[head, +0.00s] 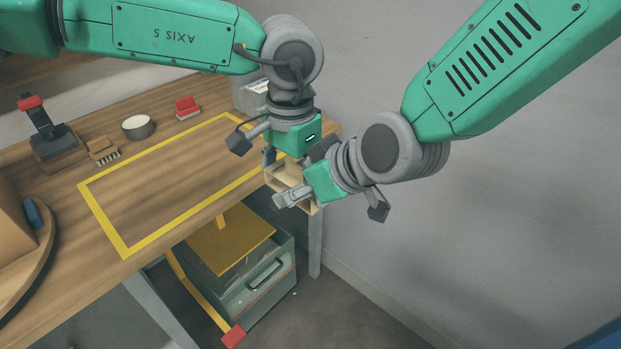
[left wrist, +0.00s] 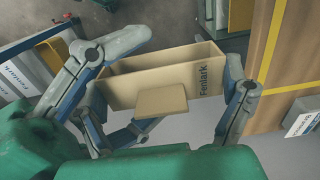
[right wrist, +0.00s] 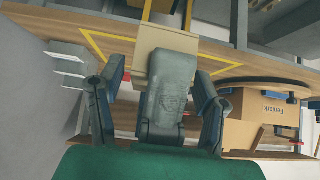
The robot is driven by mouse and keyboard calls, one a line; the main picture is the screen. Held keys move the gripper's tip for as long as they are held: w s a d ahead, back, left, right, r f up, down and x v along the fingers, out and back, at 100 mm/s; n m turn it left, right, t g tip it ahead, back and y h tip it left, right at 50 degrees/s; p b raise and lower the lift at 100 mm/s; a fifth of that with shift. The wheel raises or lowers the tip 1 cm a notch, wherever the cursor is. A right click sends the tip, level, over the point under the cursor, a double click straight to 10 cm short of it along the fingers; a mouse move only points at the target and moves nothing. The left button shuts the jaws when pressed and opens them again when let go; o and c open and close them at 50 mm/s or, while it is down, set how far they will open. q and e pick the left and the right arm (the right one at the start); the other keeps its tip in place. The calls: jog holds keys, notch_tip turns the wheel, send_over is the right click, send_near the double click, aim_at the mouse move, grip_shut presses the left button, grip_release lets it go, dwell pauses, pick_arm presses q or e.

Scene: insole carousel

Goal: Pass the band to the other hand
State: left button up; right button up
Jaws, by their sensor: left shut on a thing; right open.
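The band (head: 285,175) is a tan card sleeve, open through its middle and marked "Fenlark". In the right wrist view the band (right wrist: 165,40) is just beyond the open fingers (right wrist: 160,78), partly covered by one finger. Whether they touch is unclear.
The wooden table (head: 60,260) has an empty yellow-taped rectangle (head: 155,243). A stamp (head: 45,130), brush (head: 103,150), tin (head: 138,127) and red block (head: 187,107) line its back. A carousel (head: 35,265) holds a box. A drawer unit (head: 265,292) stands below.

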jog(key=c, duration=1.3)
pick_arm(q)
jog(key=o, duration=0.4)
jog(key=shift+d, duration=0.1)
pick_arm(e)
jog(key=shift+c, duration=0.2)
pick_arm(q)
jog(key=shift+r, duration=0.15)
